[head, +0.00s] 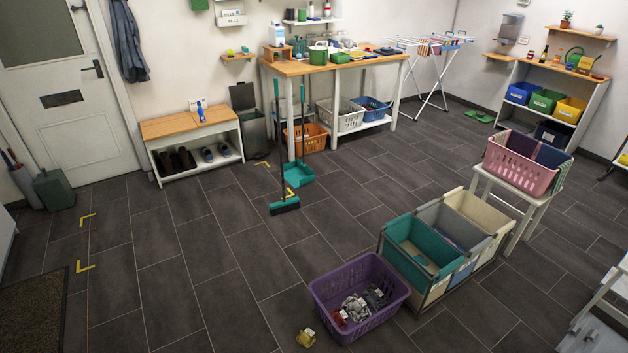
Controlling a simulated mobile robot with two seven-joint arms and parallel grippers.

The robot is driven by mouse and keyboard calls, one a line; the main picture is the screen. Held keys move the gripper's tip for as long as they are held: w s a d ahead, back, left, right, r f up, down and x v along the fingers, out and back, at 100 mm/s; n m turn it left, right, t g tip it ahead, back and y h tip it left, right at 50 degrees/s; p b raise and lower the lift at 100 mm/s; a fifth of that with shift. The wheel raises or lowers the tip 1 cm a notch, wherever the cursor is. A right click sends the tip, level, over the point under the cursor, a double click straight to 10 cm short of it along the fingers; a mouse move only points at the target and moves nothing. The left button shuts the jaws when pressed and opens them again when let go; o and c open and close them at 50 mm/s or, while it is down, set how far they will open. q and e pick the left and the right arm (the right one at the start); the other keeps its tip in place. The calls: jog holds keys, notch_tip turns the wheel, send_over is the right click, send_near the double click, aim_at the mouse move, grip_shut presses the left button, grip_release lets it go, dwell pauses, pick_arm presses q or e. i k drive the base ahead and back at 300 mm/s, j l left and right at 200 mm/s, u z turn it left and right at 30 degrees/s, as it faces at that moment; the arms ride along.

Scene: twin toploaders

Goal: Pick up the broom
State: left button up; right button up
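The broom (281,152) stands upright in the middle of the head view, in front of the left end of the wooden worktable. Its handle is thin and dark with a teal upper end, and its teal head with dark bristles (285,205) is on the tiled floor. A teal dustpan (299,174) with its own upright handle is close behind and to the right of the broom head. Neither of my grippers shows in the head view.
The worktable (340,64) and shoe bench (190,126) line the back wall. A purple basket (361,292), a three-part laundry sorter (412,285) and a stool with a pink basket (514,167) stand at right. The floor left of the broom is mostly clear.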

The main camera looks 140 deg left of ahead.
aim_at(289, 204)
jog(key=u, duration=4.8)
jog(key=i+j+u, duration=0.65)
jog(key=i, duration=0.45)
jog(key=i+j+u, duration=0.1)
jog(key=i+j, duration=0.15)
jog(key=i, duration=0.25)
jog(key=i+j+u, duration=0.1)
jog(key=i, duration=0.45)
jog(key=i+z, duration=0.45)
jog(key=i, duration=0.25)
jog(key=i+j+z, duration=0.25)
jog(key=i+z, duration=0.25)
jog(key=i, duration=0.15)
jog(key=i+l+z, duration=0.2)
jog(key=i+z, duration=0.2)
jog(key=i+l+z, duration=0.1)
jog(key=i+z, duration=0.65)
jog(key=k, duration=0.05)
